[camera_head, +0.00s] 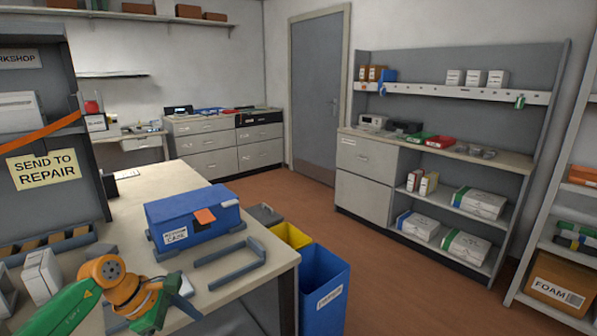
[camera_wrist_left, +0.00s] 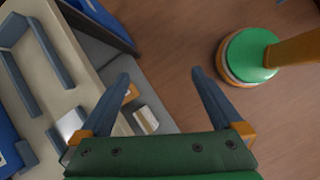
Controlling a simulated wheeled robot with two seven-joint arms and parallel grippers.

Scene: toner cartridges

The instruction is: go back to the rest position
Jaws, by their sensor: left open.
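My left arm comes in at the lower left of the head view, over the near part of the table (camera_head: 225,292). Its gripper is partly seen there, near the bottom edge. In the left wrist view the left gripper (camera_wrist_left: 160,76) has its two fingers spread wide, with nothing held between the tips. A small white and tan item (camera_wrist_left: 146,119) shows beyond and between the fingers, apart from them. My right gripper is in neither view.
A blue case (camera_head: 195,222) and a grey U-shaped frame (camera_head: 232,264) sit on the table. A yellow bin (camera_head: 291,236) and a blue bin (camera_head: 322,285) stand beside its right edge. A rack (camera_head: 45,120) rises at left. Open floor (camera_head: 400,290) lies right.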

